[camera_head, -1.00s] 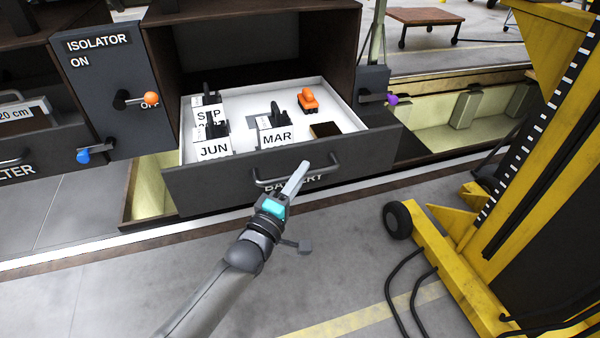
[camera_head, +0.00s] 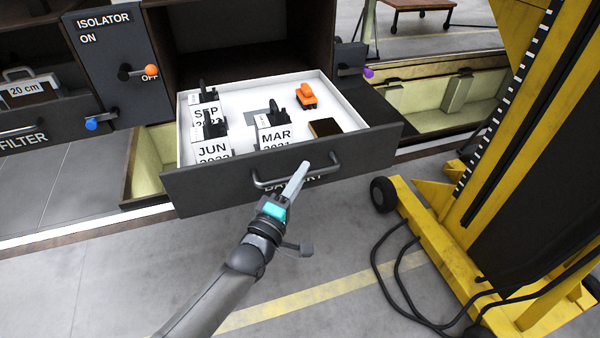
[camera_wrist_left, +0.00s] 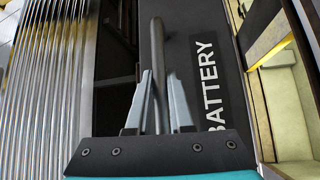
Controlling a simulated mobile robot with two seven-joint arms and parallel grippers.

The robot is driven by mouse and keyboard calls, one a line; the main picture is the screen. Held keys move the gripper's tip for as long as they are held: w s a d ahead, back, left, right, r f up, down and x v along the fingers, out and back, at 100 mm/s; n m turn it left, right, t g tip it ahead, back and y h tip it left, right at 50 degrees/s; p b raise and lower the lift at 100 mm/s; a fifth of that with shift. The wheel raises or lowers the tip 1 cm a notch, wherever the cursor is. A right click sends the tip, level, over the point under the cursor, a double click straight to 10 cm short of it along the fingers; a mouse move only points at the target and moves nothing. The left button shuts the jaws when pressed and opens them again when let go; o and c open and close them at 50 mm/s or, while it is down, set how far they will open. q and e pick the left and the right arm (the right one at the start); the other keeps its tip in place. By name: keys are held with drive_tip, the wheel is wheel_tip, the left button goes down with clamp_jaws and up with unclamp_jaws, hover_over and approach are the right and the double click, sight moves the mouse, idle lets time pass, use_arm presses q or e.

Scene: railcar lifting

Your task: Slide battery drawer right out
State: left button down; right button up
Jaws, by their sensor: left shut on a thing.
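The battery drawer (camera_head: 225,193) stands well out of its dark cabinet, its white inside showing. Its bar handle (camera_head: 330,163) runs across the front above the BATTERY label. My left gripper (camera_head: 299,174) is shut on the handle; the left wrist view shows the bar (camera_wrist_left: 157,70) between its two fingers (camera_wrist_left: 158,100). In the drawer are blocks labelled SEP (camera_head: 205,113), JUN (camera_head: 213,152) and MAR (camera_head: 275,136), an orange object (camera_head: 307,96) and a dark brown block (camera_head: 324,127). My right gripper is not in view.
The isolator panel (camera_head: 107,60) with an orange-knobbed lever (camera_head: 151,71) and a blue knob (camera_head: 91,124) is left of the drawer. A yellow lift (camera_head: 440,225) with loose cables stands at right. Grey floor is free in front.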

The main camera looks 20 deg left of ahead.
use_arm(q)
drive_tip(key=shift+s+d+f, duration=0.1)
drive_tip(key=shift+s+d, duration=0.1)
drive_tip(key=shift+s, duration=0.1)
drive_tip(key=c, duration=0.8)
unclamp_jaws()
drive_tip(key=b+v, duration=0.2)
drive_tip(key=v, duration=1.3)
drive_tip(key=shift+s, duration=0.15)
